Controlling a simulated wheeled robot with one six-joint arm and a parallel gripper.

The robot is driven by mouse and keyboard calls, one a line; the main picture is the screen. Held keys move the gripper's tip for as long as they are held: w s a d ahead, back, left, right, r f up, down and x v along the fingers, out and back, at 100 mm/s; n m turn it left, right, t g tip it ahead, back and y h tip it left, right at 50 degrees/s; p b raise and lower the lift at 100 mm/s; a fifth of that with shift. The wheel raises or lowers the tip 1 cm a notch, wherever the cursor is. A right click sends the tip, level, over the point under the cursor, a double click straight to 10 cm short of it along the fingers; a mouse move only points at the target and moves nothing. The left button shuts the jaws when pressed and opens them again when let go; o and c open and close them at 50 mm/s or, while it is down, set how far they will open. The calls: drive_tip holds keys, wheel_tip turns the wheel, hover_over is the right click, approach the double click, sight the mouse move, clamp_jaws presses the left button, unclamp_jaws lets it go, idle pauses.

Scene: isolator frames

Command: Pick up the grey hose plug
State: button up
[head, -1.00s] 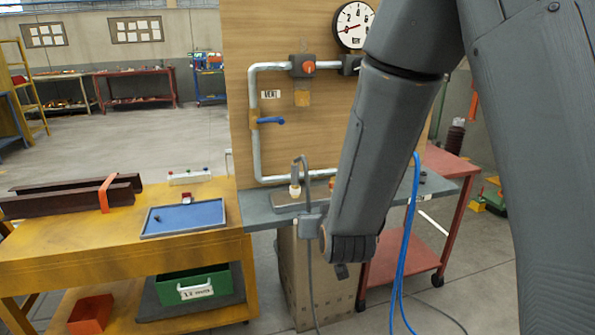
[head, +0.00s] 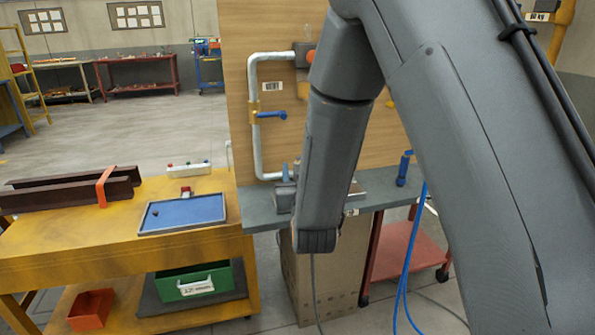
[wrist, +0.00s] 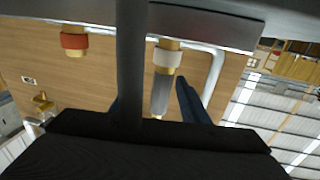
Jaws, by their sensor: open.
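The grey hose plug (wrist: 160,94) shows in the wrist view, which is upside down. It is seated in a brass fitting with a white collar (wrist: 168,57) on the bench. The grey hose (wrist: 130,60) crosses close in front of the wrist camera. My gripper (wrist: 152,92) is open, with a dark finger on each side of the plug; I see no clear contact. In the head view my gripper (head: 288,174) is at the bench by the panel, and my arm hides most of the plug.
A second fitting with a red collar (wrist: 75,41) stands beside the white one. The wooden panel (head: 275,100) with its pipe (head: 254,90) rises behind. A blue hose (head: 410,255) hangs at the right. A yellow table (head: 100,235) with a blue tray (head: 182,213) stands left.

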drive_tip(key=shift+w+a, duration=0.25)
drive_tip(key=shift+w, duration=1)
clamp_jaws()
drive_tip(key=shift+r, duration=0.1)
wheel_tip(320, 180, up, 10)
drive_tip(key=shift+r, duration=0.1)
